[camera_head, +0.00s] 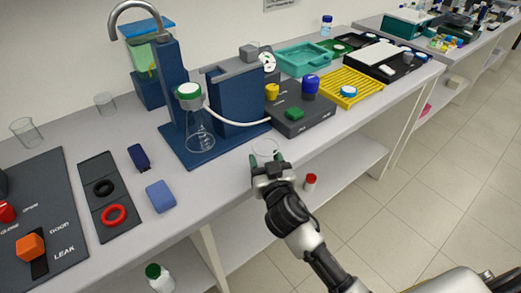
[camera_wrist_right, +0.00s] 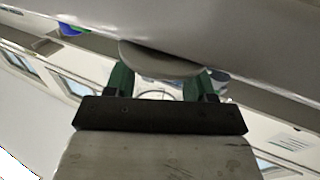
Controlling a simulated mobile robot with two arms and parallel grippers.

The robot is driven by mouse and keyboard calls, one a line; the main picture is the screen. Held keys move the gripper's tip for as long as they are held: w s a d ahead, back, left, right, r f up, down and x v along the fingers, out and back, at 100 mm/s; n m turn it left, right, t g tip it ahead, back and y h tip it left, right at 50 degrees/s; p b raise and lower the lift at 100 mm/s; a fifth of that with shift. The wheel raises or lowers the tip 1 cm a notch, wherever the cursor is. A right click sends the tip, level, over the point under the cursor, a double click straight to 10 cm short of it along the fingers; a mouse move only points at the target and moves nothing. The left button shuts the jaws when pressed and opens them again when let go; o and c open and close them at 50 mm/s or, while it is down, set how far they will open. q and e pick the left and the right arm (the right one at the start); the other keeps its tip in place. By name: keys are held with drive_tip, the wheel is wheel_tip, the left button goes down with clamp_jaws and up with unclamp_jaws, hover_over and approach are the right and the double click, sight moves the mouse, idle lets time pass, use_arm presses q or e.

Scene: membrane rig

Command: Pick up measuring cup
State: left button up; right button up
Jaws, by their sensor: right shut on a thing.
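A small clear cup (camera_head: 265,147), which looks like the measuring cup, is at the front edge of the bench in the head view. My right gripper (camera_head: 266,160) reaches it from the front, with a green fingertip on either side, and is shut on it. In the right wrist view the green fingers of the gripper (camera_wrist_right: 155,86) stand on either side of a clear, faint shape, with a pale rounded surface above. I cannot tell whether the cup touches the bench. My left gripper is not in view.
A blue stand (camera_head: 172,95) with a glass flask (camera_head: 201,135) is just behind and left. A dark grey box (camera_head: 300,118) with coloured knobs is behind right. Clear beakers (camera_head: 26,132) stand at the left. A blue block (camera_head: 160,196) lies near the front edge.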

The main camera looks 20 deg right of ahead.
drive_tip(key=s+b, duration=0.2)
drive_tip(key=s, duration=0.9)
drive_tip(key=shift+s+a, duration=0.25)
idle(0.4)
